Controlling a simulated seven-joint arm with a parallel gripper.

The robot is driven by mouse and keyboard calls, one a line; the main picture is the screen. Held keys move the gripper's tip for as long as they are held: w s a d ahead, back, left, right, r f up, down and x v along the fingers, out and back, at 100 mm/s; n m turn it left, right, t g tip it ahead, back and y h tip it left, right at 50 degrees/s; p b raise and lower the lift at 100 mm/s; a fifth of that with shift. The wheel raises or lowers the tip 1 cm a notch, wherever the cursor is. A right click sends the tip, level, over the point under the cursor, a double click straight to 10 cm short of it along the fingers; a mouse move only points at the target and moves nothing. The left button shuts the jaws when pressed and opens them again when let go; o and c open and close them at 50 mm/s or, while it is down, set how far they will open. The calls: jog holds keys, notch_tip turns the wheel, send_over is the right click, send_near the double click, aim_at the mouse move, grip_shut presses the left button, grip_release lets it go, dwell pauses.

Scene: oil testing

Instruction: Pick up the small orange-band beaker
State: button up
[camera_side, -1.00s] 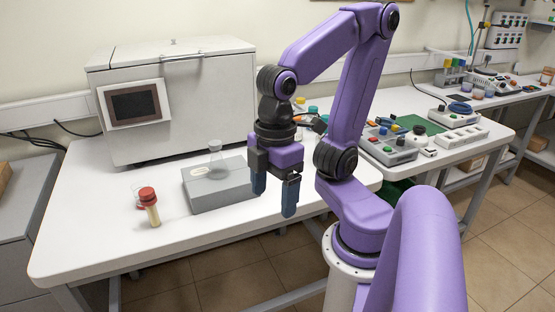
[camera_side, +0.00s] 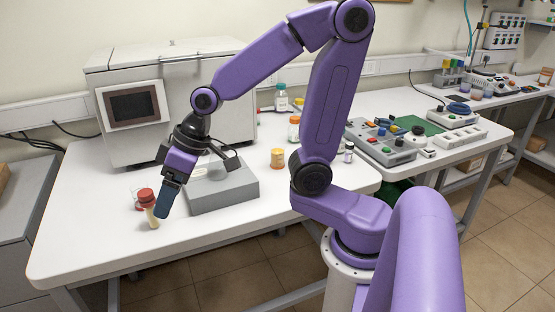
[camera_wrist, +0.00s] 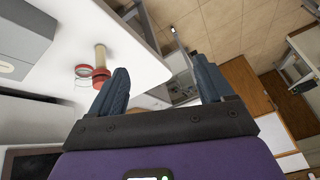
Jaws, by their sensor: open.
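The small orange-band beaker (camera_side: 137,193) is a little clear glass with a reddish-orange band. It stands on the white table just behind and left of a red-capped vial (camera_side: 150,212), which partly covers it in the side view. In the wrist view the beaker (camera_wrist: 82,73) shows left of the fingers, touching or very close to the vial's red cap (camera_wrist: 101,76). My gripper (camera_side: 165,206) is open and empty, tilted down, close to the right of the vial in the side view. In the wrist view its two blue fingers (camera_wrist: 162,76) have nothing between them.
A grey block (camera_side: 225,190) stands right of the gripper, its top partly hidden by my arm. A large white machine (camera_side: 130,75) stands behind. An orange jar (camera_side: 277,158) and several bottles are farther right. The table's front left is clear.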

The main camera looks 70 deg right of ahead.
jog(key=w+d+m+t+h, duration=0.3)
jog(key=w+d+m+h, duration=0.15)
jog(key=d, duration=0.35)
jog(key=w+d+m+t+h, duration=0.3)
jog(key=w+d+m, duration=0.3)
jog(key=d, duration=0.2)
jog(key=s+d+r+m+g+h, duration=0.2)
jog(key=s+d+m+g+h, duration=0.55)
jog(key=s+d, duration=1)
jog(key=m+t+h, duration=0.1)
jog(key=m+h, duration=0.1)
send_near(278, 148)
jog(key=shift+n, duration=0.3)
jog(key=shift+x, duration=4.85)
jog(key=shift+r, duration=0.1)
jog(key=c, duration=1.1)
